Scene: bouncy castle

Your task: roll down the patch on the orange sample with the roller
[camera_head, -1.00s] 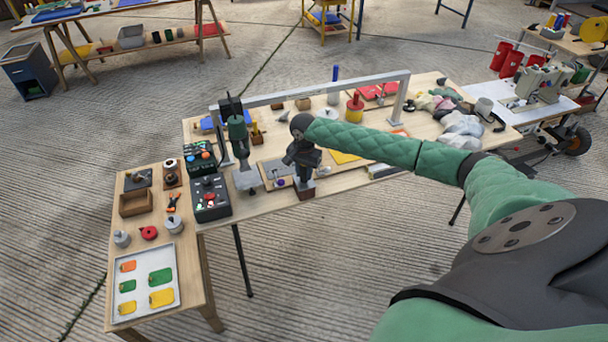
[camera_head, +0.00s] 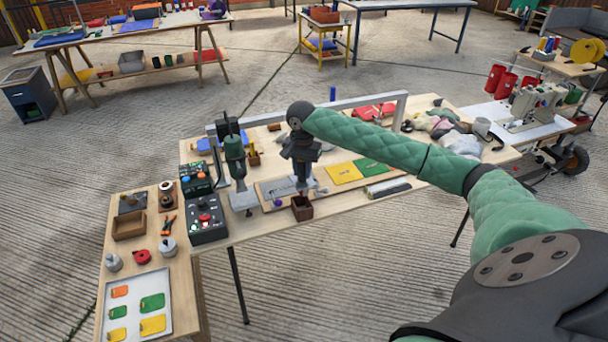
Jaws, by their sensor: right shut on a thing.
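My right gripper (camera_head: 303,181) points down over the front of the main table, just above a small brown open box (camera_head: 302,209). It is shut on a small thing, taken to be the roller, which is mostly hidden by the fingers. A board with a grey plate (camera_head: 279,188), a yellow sheet (camera_head: 343,173) and a green sheet (camera_head: 371,168) lies behind and beside the gripper. A small orange sample (camera_head: 120,292) lies on the white tray (camera_head: 160,276) at lower left, with green and yellow samples. I cannot make out a patch on it. My left gripper is not in view.
A green press (camera_head: 235,160) and a black control box (camera_head: 207,222) stand left of the gripper. A grey frame (camera_head: 365,101) spans the table's back. Red (camera_head: 142,257) and grey small items and a wooden tray (camera_head: 128,225) stand on the side table.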

